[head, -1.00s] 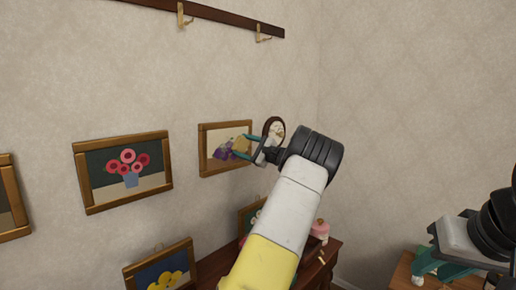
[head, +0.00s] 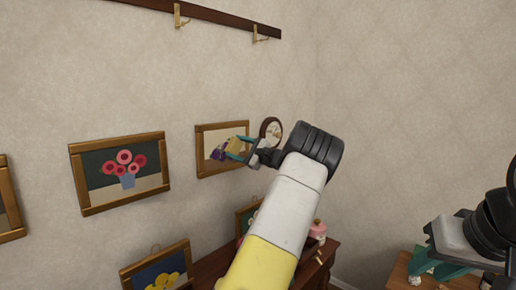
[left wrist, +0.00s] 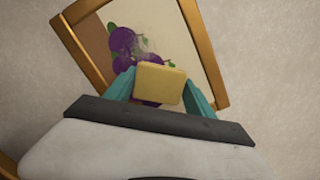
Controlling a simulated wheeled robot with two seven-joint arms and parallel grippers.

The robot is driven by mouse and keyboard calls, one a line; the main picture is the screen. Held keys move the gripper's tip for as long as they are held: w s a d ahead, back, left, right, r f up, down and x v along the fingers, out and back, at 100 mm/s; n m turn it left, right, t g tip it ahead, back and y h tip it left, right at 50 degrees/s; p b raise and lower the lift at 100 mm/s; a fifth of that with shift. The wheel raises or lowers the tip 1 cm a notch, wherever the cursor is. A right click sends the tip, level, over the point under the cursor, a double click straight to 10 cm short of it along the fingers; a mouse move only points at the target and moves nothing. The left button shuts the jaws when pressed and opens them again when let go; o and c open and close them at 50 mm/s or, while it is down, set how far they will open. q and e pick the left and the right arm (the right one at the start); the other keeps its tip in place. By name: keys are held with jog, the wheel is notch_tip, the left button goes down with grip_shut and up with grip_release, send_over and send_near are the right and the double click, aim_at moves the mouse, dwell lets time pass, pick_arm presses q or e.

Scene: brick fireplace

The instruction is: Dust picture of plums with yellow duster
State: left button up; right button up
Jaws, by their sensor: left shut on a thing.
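The picture of plums (head: 207,140) hangs on the wall in a wooden frame, with purple plums on a pale ground. It also shows tilted in the left wrist view (left wrist: 125,45), with greyish patches near the plums. My left gripper (head: 234,147) is shut on the yellow duster (head: 232,144), a small block in front of the picture. The duster (left wrist: 158,83) covers the lower plums in the left wrist view; whether it touches the picture cannot be told. My right gripper (head: 432,270) is at the lower right; its fingers are partly hidden.
A flower picture (head: 121,172) hangs to the left. A hook rail (head: 225,20) is above. A wooden cabinet (head: 330,256) with a pink jar (head: 318,229) stands below.

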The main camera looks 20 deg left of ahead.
aim_at(214, 149)
pick_arm(q)
jog(key=shift+s+a, duration=0.5)
jog(key=shift+s, duration=0.75)
jog(key=shift+s+a, duration=0.55)
jog(key=shift+s, duration=0.75)
jog(key=shift+s+a, duration=0.5)
jog(key=shift+s, duration=0.75)
jog(key=shift+d, duration=0.1)
jog(key=shift+s+r+v, duration=0.15)
jog(key=shift+s+v, duration=0.05)
jog(key=shift+v, duration=1.25)
jog(key=shift+s+r+v, duration=0.15)
jog(key=shift+v, duration=1.35)
jog(key=v, duration=0.2)
jog(key=shift+s+d+r, duration=0.1)
jog(key=shift+s+d, duration=0.2)
jog(key=shift+w+r+x, duration=0.1)
jog(key=shift+r+x, duration=0.1)
jog(key=shift+x, duration=1.05)
jog(key=shift+w+r+x, duration=0.1)
jog(key=shift+r+x, duration=0.1)
jog(key=shift+x, duration=1.05)
jog(key=shift+w+r+x, duration=0.1)
jog(key=shift+r+x, duration=0.05)
jog(key=shift+x, duration=1.05)
